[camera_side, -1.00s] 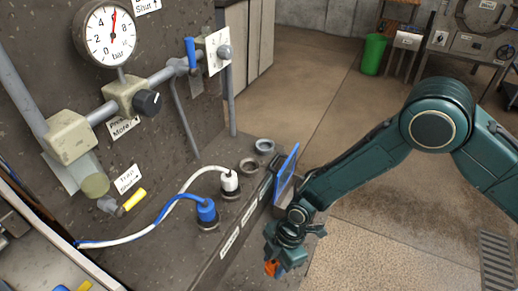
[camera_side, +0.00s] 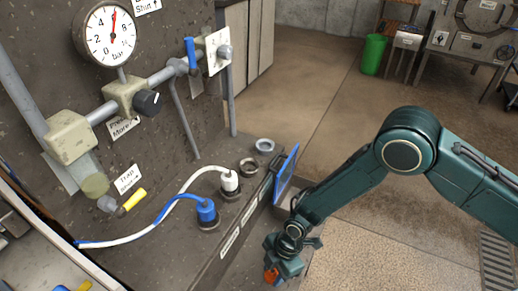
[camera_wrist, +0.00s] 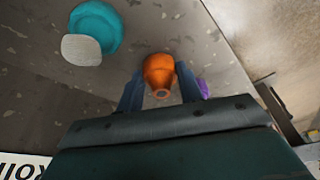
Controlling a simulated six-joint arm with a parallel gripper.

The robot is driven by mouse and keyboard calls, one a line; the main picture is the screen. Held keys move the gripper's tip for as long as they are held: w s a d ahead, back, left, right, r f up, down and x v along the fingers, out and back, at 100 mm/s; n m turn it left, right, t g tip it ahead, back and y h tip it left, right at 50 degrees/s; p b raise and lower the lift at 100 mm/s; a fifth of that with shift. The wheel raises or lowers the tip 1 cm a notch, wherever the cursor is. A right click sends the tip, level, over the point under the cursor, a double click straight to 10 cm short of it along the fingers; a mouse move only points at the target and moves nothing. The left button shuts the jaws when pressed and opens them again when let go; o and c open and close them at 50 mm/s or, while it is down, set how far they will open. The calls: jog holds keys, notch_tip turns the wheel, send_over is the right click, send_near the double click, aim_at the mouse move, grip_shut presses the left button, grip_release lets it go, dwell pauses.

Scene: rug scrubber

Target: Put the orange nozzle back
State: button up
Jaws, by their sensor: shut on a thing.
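The orange nozzle (camera_wrist: 158,72) is between the two blue-grey fingers of my gripper (camera_wrist: 160,92) in the wrist view, with its small round opening toward the camera. My gripper is shut on it. In the side view my gripper (camera_side: 278,272) is low in the picture, in front of the bench edge. There only a small orange part of the nozzle (camera_side: 271,275) shows, the rest hidden by the gripper. I cannot tell from these frames whether the nozzle touches any surface.
The wrist view shows a teal round thing with a pale end (camera_wrist: 93,32) at upper left and a purple thing (camera_wrist: 203,88) right of the fingers. In the side view, a blue panel (camera_side: 286,174), blue plug (camera_side: 206,211) and white plug (camera_side: 230,183) are on the bench near my arm.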

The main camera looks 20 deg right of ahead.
jog(key=shift+f, duration=0.15)
jog(key=o, duration=1)
jog(key=shift+o, duration=0.2)
jog(key=shift+r, duration=0.2)
jog(key=v, duration=1.2)
